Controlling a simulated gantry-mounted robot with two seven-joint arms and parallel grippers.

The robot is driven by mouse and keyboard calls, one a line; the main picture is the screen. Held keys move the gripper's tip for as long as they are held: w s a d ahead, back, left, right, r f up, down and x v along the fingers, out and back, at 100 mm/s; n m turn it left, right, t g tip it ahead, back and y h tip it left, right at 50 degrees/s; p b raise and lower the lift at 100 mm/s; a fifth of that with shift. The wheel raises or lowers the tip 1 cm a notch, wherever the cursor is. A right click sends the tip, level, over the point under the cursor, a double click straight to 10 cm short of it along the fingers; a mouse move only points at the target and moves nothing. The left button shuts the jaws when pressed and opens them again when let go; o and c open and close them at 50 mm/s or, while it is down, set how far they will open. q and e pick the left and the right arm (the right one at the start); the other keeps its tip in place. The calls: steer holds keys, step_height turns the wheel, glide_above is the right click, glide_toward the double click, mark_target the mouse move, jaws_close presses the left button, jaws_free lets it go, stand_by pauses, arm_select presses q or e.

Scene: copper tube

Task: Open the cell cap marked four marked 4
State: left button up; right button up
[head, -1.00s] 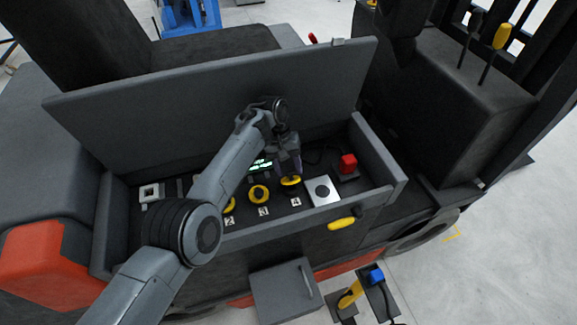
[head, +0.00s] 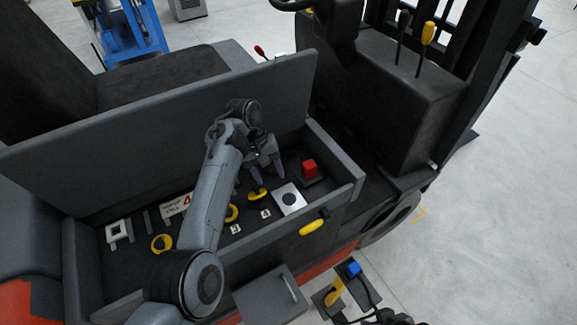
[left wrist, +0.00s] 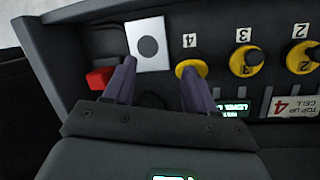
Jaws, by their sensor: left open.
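The cap marked 4 (head: 257,195) is yellow with a dark top and sits in the open battery bay, behind its white 4 tile (head: 265,214). In the left wrist view the cap (left wrist: 183,66) is partly hidden by one finger. My left gripper (head: 266,177) is open and empty. One finger is over the cap and the other is to its right, toward the grey plate. In the left wrist view the gripper (left wrist: 158,74) spans from the cap to beside the plate. I cannot tell whether a finger touches the cap.
Cap 3 (left wrist: 247,60) and cap 2 (left wrist: 302,58) stand in the same row. A pale plate with a dark disc (head: 289,199) and a red block (head: 309,169) lie to the right. A sign reads top up cell 4 (head: 176,204). The raised lid (head: 110,155) stands behind the bay.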

arm_select(q)
steer(key=s+d+r+p, duration=0.2)
steer(key=d+r+p, duration=0.1)
steer(key=d+p, duration=0.1)
steer(key=shift+s+d+r+p, duration=0.25)
steer(key=shift+d+r+p, duration=0.1)
steer(key=shift+d, duration=0.35)
